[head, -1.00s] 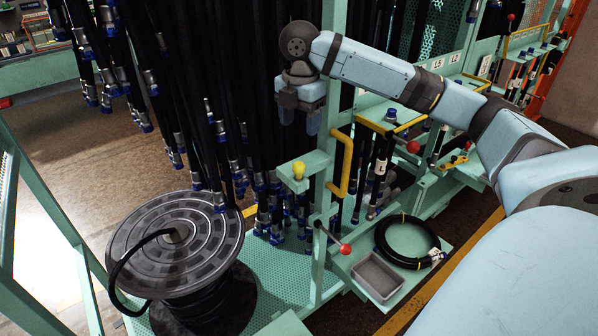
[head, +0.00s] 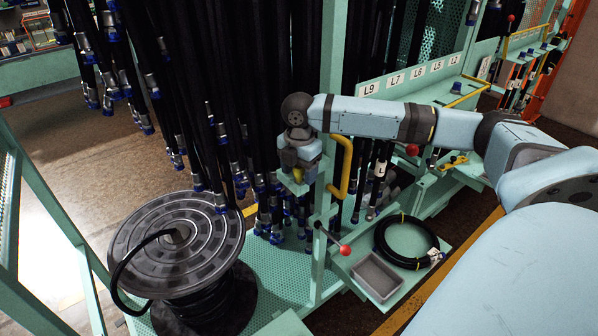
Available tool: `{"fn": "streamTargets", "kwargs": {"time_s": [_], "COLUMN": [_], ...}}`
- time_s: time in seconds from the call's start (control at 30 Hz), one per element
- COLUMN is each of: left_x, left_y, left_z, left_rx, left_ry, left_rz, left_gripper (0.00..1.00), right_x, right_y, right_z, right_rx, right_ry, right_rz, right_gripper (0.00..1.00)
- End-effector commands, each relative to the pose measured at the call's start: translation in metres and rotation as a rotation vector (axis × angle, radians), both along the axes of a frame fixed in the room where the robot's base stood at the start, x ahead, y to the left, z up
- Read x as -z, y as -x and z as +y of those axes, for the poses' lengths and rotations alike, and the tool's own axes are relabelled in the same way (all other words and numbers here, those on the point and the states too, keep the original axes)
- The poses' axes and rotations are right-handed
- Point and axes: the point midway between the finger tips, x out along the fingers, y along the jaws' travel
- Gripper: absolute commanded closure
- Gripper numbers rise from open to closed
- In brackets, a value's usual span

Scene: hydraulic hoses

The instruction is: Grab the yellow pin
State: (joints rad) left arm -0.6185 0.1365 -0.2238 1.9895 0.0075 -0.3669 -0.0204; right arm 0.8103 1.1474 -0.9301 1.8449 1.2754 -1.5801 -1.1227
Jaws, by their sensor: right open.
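The yellow pin (head: 297,175) stands at the small green bracket (head: 291,187) on the rack post, left of the yellow handle. Only a little of the pin shows between the fingers. My right gripper (head: 299,174) points down over the bracket, with its fingers around the pin's head. The jaws are open; I cannot tell whether a finger touches the pin. My left gripper is not in view.
A yellow handle (head: 346,168) sits on the post just right of my gripper. Black hoses (head: 240,90) hang close behind and left. A hose reel (head: 178,245) stands lower left. A red-knobbed lever (head: 345,250) and a grey tray (head: 377,277) are below.

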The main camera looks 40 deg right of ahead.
Motion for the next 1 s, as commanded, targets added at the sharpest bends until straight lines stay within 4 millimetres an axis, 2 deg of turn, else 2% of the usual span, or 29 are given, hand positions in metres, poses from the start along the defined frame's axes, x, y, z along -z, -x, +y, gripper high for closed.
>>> {"fn": "streamTargets", "kwargs": {"time_s": [0.23, 0.27, 0.4, 0.5, 0.83, 1.0], "left_x": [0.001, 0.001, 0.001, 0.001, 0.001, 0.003], "left_y": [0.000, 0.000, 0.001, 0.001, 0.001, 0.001], "left_z": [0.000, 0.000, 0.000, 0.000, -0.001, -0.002], "left_rx": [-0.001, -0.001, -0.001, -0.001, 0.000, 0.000], "left_ry": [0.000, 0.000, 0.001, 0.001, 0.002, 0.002], "left_rz": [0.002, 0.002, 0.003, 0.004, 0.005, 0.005], "left_gripper": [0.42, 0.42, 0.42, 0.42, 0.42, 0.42], "right_x": [0.003, 0.003, 0.003, 0.003, 0.000, -0.013], "right_y": [0.000, 0.000, 0.000, 0.000, 0.000, -0.001], "right_z": [0.000, 0.000, 0.000, 0.000, 0.000, -0.001], "right_rx": [0.000, 0.000, 0.000, 0.000, 0.000, 0.001], "right_ry": [0.000, 0.000, 0.000, 0.000, 0.001, 0.000], "right_rz": [-0.001, -0.001, -0.001, -0.001, -0.002, -0.005], "right_gripper": [0.37, 0.40, 0.72, 0.91, 0.91, 0.91]}}
